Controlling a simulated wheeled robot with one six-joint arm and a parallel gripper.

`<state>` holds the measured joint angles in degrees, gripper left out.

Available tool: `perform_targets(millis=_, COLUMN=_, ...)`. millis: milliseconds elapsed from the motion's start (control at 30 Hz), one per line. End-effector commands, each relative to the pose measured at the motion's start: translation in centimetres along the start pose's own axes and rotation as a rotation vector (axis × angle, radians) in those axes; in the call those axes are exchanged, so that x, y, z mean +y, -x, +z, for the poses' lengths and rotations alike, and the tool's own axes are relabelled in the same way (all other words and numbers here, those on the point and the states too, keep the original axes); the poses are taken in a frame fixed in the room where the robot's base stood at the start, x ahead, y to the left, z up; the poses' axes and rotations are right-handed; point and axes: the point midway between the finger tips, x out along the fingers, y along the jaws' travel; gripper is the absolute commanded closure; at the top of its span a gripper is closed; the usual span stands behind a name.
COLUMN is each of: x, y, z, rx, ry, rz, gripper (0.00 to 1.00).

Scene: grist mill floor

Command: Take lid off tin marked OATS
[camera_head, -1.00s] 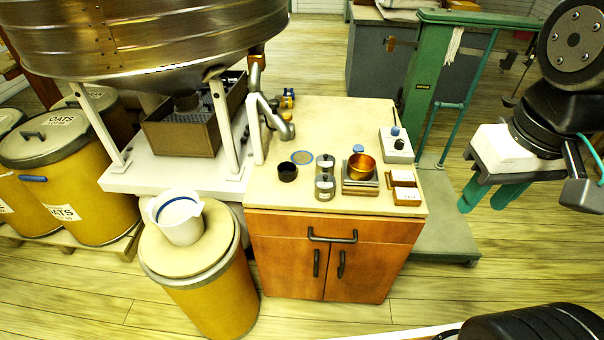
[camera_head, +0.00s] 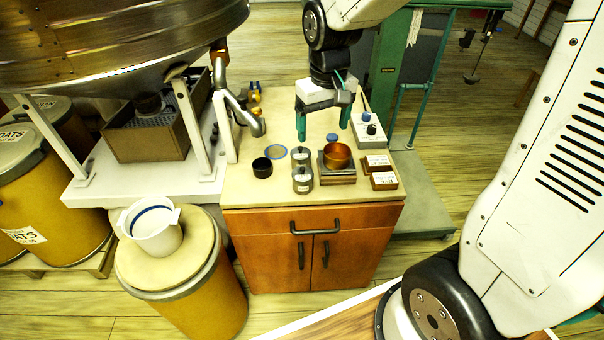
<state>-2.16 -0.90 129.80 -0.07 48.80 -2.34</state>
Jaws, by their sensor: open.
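Two small metal tins stand one behind the other on the cabinet top: a front tin (camera_head: 302,182) and a rear tin (camera_head: 302,160). Both have lids on with dark knobs. Their labels are too small to read, so I cannot tell which is marked OATS. My gripper (camera_head: 323,130) is open and empty, its green fingers pointing down. It appears above the back part of the cabinet top, behind and to the right of the tins, apart from them.
A copper bowl (camera_head: 337,155) sits on a scale right of the tins. A dark cup (camera_head: 262,167) is on their left. Small wooden boxes (camera_head: 383,180) and a grey box (camera_head: 370,134) stand at right. Large drums marked OATS (camera_head: 50,205) stand far left.

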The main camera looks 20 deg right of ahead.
Motion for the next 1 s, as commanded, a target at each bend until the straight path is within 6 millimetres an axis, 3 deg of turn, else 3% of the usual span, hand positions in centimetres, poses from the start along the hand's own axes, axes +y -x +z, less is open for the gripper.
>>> perform_targets(millis=100, x=-0.2, y=-4.5, z=-3.5, rx=-0.024, ry=0.015, rz=-0.002, gripper=0.16)
perform_targets(millis=333, x=-0.6, y=-10.8, z=-7.3, rx=-0.038, ry=0.034, rz=-0.003, gripper=0.16)
perform_targets(millis=500, x=-0.7, y=-12.8, z=-8.1, rx=-0.041, ry=0.039, rz=-0.003, gripper=0.16)
perform_targets(millis=1000, x=-0.9, y=-19.1, z=-7.5, rx=-0.043, ry=0.04, rz=-0.003, gripper=0.16)
